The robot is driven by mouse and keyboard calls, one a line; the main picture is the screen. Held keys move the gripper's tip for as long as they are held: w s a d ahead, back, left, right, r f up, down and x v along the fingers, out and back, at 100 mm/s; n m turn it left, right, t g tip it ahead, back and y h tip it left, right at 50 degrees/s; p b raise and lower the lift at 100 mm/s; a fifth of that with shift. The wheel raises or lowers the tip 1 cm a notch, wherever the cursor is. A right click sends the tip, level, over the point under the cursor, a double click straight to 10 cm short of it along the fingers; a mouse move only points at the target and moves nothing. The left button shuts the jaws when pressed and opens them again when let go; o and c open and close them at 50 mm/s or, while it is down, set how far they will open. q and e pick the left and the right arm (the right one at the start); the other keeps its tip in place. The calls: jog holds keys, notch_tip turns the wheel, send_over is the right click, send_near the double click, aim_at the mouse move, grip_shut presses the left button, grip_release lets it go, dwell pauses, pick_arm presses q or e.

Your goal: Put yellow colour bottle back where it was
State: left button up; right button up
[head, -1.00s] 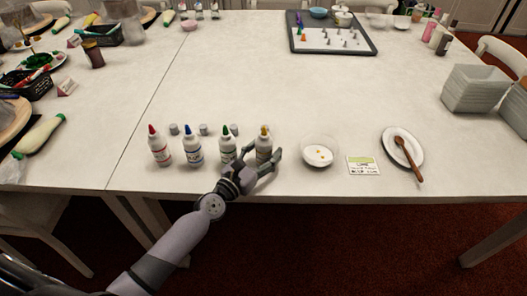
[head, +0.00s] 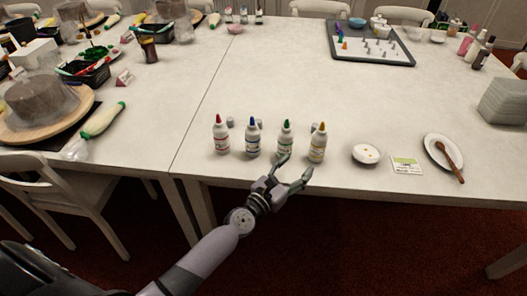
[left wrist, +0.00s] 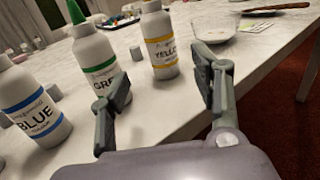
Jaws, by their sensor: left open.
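The yellow bottle (head: 318,143) stands upright near the table's front edge, at the right end of a row. Its yellow "YELLOW" label shows in the left wrist view (left wrist: 162,50). The green bottle (head: 285,141), blue bottle (head: 253,139) and red bottle (head: 220,136) stand to its left. My left gripper (head: 296,166) is open and empty, just in front of the green and yellow bottles. In the left wrist view its spread fingers (left wrist: 161,68) point toward the yellow bottle, which stands apart beyond them. My right gripper is not in view.
Small grey cups (head: 313,127) stand behind the bottles. To the right are a white bowl (head: 366,154), a card (head: 406,164) and a plate (head: 432,142) with a wooden spoon (head: 450,164). A tray of small pieces (head: 398,60) lies farther back. The middle table is clear.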

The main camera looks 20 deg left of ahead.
pick_arm(q)
jog(key=shift+d, duration=0.1)
jog(key=shift+d+m, duration=0.1)
jog(key=shift+m, duration=0.3)
jog(key=s+a+f+m+g+y, duration=0.1)
jog(key=s+f+m+g, duration=0.3)
jog(key=f+m, duration=0.5)
jog(key=s+a+f+m+g+y, duration=0.1)
jog(key=s+f+m, duration=0.65)
jog(key=f, duration=0.35)
jog(key=s+a+f+m+g+y, duration=0.1)
jog(key=s+a+f+m+g, duration=0.2)
jog(key=f+m, duration=0.65)
jog(key=s+a+f+m+g+y, duration=0.1)
jog(key=s+a+f+m+g, duration=0.1)
jog(key=s+f, duration=0.5)
jog(key=s+a+f+m+g, duration=0.2)
jog(key=s+f, duration=0.4)
jog(key=s, duration=1.1)
jog(key=s+a+f+m+g+y, duration=0.1)
jog(key=s+a+f+m+g, duration=0.1)
jog(key=s+f+m+g, duration=0.2)
jog(key=s+f, duration=0.3)
jog(key=s, duration=0.4)
jog(key=shift+s+f+y, duration=0.3)
jog(key=shift+s, duration=0.1)
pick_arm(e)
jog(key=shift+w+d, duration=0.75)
